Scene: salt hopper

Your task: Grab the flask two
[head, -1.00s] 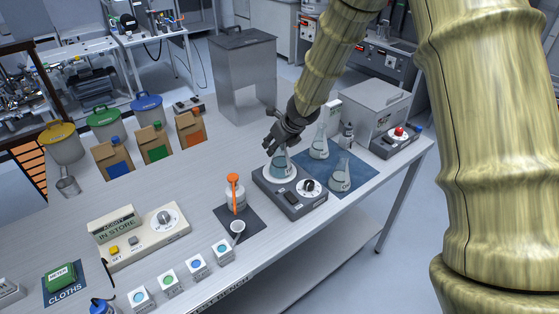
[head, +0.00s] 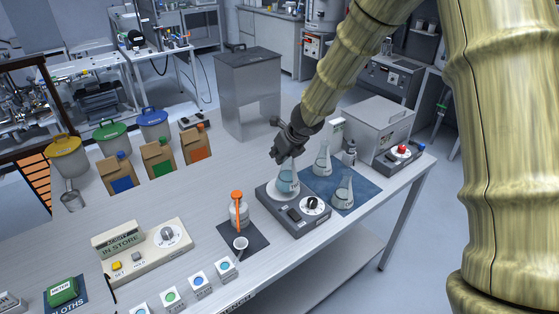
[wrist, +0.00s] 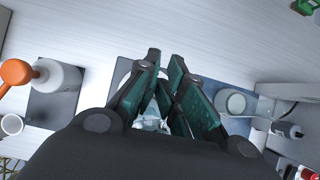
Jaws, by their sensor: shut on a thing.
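My gripper (head: 287,158) is shut on the neck of a clear conical flask (head: 288,181) with pale blue liquid. The flask is upright over the round white plate of a grey stirrer-like device (head: 294,212); I cannot tell if it still touches the plate. In the wrist view my gripper's dark green-padded fingers (wrist: 166,62) close around it, and only a bit of the flask's glass (wrist: 150,120) shows between them. Two similar flasks stand on a blue mat to the right, a rear one (head: 322,160) and a front one (head: 343,190). Their labels are too small to read.
A white bottle with an orange top (head: 239,212) stands on a dark mat left of the device, with a small white cup (head: 240,244) before it. A grey metal box (head: 378,122) and a red-button panel (head: 400,156) stand behind right.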

